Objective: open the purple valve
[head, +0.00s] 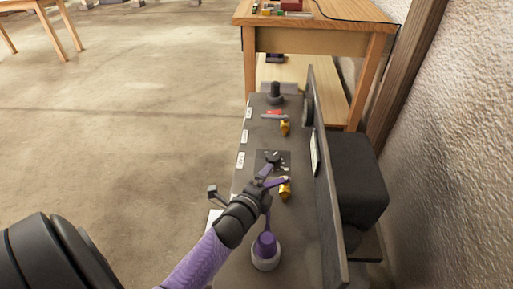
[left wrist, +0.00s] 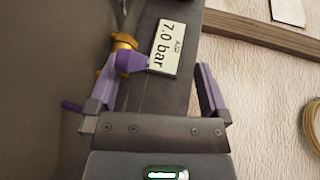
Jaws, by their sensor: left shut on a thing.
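The purple valve has a brass body (head: 285,190) on the grey bench, close against the upright panel. In the left wrist view its purple handle (left wrist: 130,61) sits in front of the brass body (left wrist: 122,42), beside the left-hand finger. My left gripper (head: 275,181) is at this valve and shut on its handle. The fingers are purple too, so the exact contact is hard to make out. My right gripper is not in view.
Another brass valve (head: 285,128) and a black knob (head: 275,93) are farther along the bench. A purple piece on a pale round base (head: 266,257) is nearer. A rough wall (head: 450,150) closes the right; the left floor is free.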

